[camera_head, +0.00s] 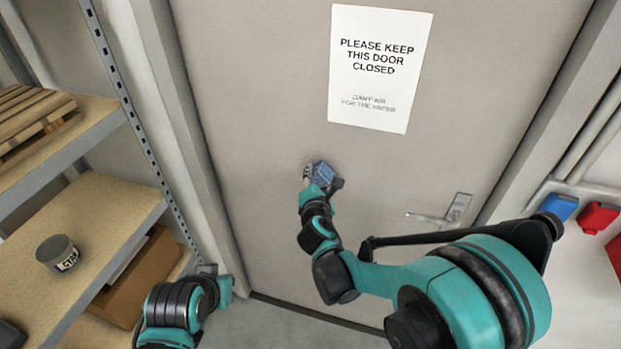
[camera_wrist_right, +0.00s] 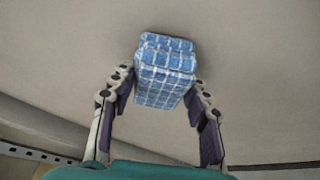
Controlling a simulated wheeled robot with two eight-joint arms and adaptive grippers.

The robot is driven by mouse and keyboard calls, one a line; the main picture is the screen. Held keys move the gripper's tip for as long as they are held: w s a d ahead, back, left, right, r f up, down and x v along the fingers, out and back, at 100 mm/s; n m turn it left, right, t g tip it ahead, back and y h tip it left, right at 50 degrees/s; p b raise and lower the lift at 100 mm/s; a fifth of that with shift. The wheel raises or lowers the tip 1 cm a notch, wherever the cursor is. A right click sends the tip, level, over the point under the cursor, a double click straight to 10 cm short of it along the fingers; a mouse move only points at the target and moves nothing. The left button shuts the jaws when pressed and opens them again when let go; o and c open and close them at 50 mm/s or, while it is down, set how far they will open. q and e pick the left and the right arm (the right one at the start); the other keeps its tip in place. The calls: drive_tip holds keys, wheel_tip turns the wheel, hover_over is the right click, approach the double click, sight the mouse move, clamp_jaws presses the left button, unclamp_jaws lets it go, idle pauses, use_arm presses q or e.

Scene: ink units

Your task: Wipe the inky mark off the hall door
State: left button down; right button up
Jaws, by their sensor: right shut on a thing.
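The hall door (camera_head: 250,90) is a large grey-beige panel filling the middle of the head view. My right gripper (camera_head: 319,178) is shut on a folded blue checked cloth (camera_head: 323,172), held at the door's surface below the paper sign. In the right wrist view the cloth (camera_wrist_right: 166,72) sits between the two fingers (camera_wrist_right: 164,95), its far end at the door. A faint darker patch surrounds that end; I cannot tell ink from shadow. No clear ink mark shows elsewhere. My left gripper (camera_head: 215,279) is low at the left, away from the door's middle; its fingers are unclear.
A white sign (camera_head: 380,68) is on the door above the cloth. A lever handle (camera_head: 445,212) is to the right. Blue (camera_head: 557,206) and red (camera_head: 597,218) items hang at the right.

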drive_tip(key=shift+s+d, duration=0.35)
drive_tip(key=shift+d, duration=0.55)
drive_tip(key=shift+w, duration=0.1)
drive_tip(key=shift+w+a+r+b, duration=0.1)
drive_tip(key=shift+w+a+b, duration=0.2)
drive_tip(key=shift+a, duration=0.65)
drive_tip(key=shift+w+a+r+b, duration=0.1)
drive_tip(key=shift+w+a, duration=0.3)
drive_tip(key=shift+a, duration=0.5)
drive_tip(key=shift+s+a+f, duration=0.2)
drive_tip(key=shift+s+a, duration=0.05)
drive_tip(key=shift+s, duration=0.2)
drive_tip(key=shift+s+a, duration=0.2)
drive_tip(key=shift+s, duration=0.6)
drive_tip(key=shift+s+a, duration=0.25)
drive_tip(key=shift+s, duration=0.5)
drive_tip(key=shift+s+a, duration=0.2)
drive_tip(key=shift+s, duration=0.6)
